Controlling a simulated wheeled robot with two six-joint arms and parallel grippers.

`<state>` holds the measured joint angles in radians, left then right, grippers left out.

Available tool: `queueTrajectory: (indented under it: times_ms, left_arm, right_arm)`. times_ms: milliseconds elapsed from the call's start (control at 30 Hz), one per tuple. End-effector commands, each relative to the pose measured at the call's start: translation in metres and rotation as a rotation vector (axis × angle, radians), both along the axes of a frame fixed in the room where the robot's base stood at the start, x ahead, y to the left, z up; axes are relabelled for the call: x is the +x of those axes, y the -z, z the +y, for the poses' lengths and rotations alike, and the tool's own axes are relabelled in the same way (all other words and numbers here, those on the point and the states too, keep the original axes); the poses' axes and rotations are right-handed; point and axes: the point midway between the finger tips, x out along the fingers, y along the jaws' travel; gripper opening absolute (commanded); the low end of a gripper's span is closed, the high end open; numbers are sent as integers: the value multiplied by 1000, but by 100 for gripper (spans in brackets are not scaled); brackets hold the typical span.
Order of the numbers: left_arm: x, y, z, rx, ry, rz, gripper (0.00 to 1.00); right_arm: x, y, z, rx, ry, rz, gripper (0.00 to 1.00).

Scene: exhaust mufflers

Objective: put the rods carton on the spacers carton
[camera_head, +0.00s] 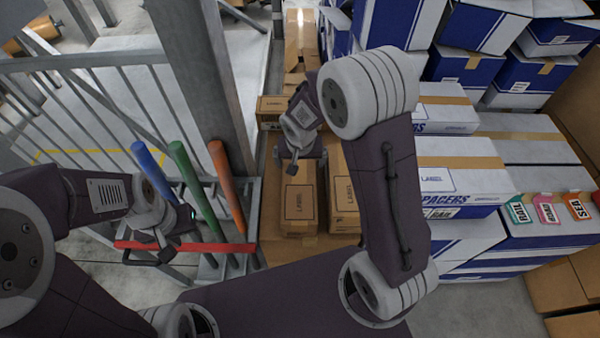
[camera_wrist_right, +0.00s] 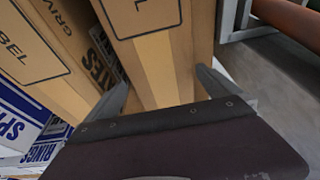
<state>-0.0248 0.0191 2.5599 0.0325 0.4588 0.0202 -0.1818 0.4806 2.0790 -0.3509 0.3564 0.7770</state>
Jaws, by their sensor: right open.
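The spacers carton (camera_head: 465,185) is white and blue with a tan tape strip and "PACERS" readable on its side; it lies on other blue-and-white cartons at the right. Two brown labelled cartons stand side by side in the middle, a left one (camera_head: 299,205) and a right one (camera_head: 343,190). No rods name is readable, so I cannot tell which is the rods carton. My right gripper (camera_head: 293,160) is open over the far end of the left brown carton. In the right wrist view a brown carton (camera_wrist_right: 150,50) shows between its fingertips. My left gripper (camera_head: 150,252) is open and empty at the left.
Green, blue and orange posts (camera_head: 196,190) and a red bar (camera_head: 185,247) stand near my left gripper. A grey column and railing (camera_head: 205,80) are behind. Blue-and-white cartons (camera_head: 470,65) are piled at the back right. Coloured tags (camera_head: 547,210) sit right of the spacers carton.

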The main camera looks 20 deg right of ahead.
Motion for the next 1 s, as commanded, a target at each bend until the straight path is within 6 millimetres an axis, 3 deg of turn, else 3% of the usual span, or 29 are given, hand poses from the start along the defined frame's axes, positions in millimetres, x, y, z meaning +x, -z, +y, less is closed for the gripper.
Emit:
queueTrajectory:
  times_ms: [133, 367, 600, 867, 1000]
  left_arm:
    - [0, 7, 0, 0, 0, 0, 36]
    - [0, 8, 0, 0, 0, 0, 36]
    - [0, 17, 0, 0, 0, 0, 36]
    - [0, 17, 0, 0, 0, 0, 36]
    - [0, 17, 0, 0, 0, 0, 36]
  right_arm:
    - [5, 26, -2, -1, 1, 4, 100]
    - [9, 37, -3, 0, 0, 3, 100]
    - [23, 76, -4, 0, 1, 4, 100]
    - [25, 80, -5, 1, 1, 2, 100]
    - [25, 80, -5, 1, 1, 2, 67]
